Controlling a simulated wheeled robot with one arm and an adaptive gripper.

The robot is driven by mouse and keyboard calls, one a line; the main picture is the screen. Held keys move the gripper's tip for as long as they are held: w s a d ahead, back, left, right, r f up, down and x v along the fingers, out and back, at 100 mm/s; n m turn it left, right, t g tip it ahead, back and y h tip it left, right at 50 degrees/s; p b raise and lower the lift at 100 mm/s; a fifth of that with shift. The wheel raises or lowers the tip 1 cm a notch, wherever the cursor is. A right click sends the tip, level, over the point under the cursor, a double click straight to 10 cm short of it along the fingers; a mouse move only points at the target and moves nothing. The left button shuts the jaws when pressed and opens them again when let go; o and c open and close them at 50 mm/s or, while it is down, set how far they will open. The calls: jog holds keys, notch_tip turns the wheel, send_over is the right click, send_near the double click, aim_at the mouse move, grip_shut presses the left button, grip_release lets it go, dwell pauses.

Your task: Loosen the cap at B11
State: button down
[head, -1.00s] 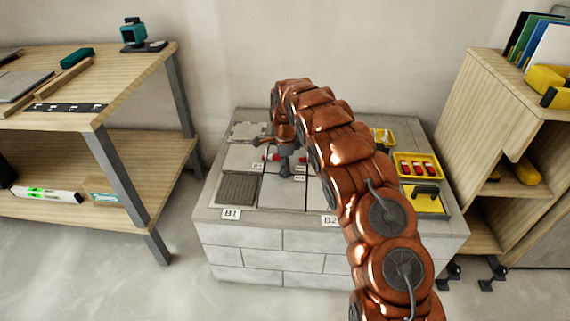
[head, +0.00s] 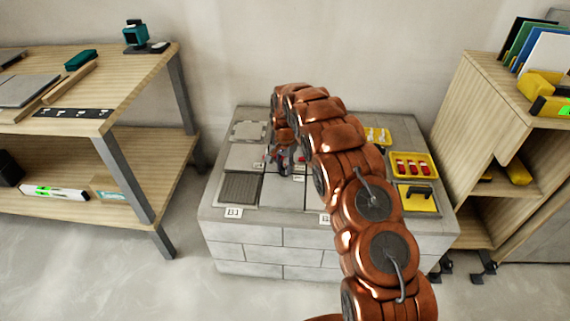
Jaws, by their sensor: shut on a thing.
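My gripper (head: 282,163) points down at the tiles near the middle of the stone-block bench. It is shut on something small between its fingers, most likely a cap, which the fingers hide. A red cap (head: 301,159) shows just right of the gripper, apart from it. Grey tiles (head: 284,191) lie around the gripper, and a ribbed dark tile (head: 239,188) lies at the front left.
My copper arm covers the bench's middle right. Yellow trays stand on the right, one with red pieces (head: 412,166) and one with a black-handled tool (head: 417,196). A wooden shelf (head: 110,60) stands left, a cabinet (head: 480,130) right.

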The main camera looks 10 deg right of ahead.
jog(key=n+p, duration=0.1)
jog(key=n, duration=0.2)
jog(key=shift+s+n, duration=0.1)
jog(key=shift+n, duration=0.2)
jog(key=n+p, duration=0.1)
jog(key=n, duration=0.2)
jog(key=shift+n, duration=0.3)
jog(key=n+p, duration=0.1)
jog(key=n, duration=0.2)
jog(key=shift+n, duration=0.4)
jog(key=n+p, duration=0.1)
jog(key=n, duration=0.3)
jog(key=shift+d, duration=0.1)
jog(key=n+p, duration=0.1)
jog(key=n, duration=0.3)
jog(key=n+p, duration=0.2)
jog(key=n, duration=0.1)
jog(key=shift+n, duration=0.3)
jog(key=n+p, duration=0.2)
jog(key=n, duration=0.2)
jog(key=shift+r, duration=0.1)
jog(key=shift+n+p, duration=0.75)
jog(key=shift+n, duration=0.95)
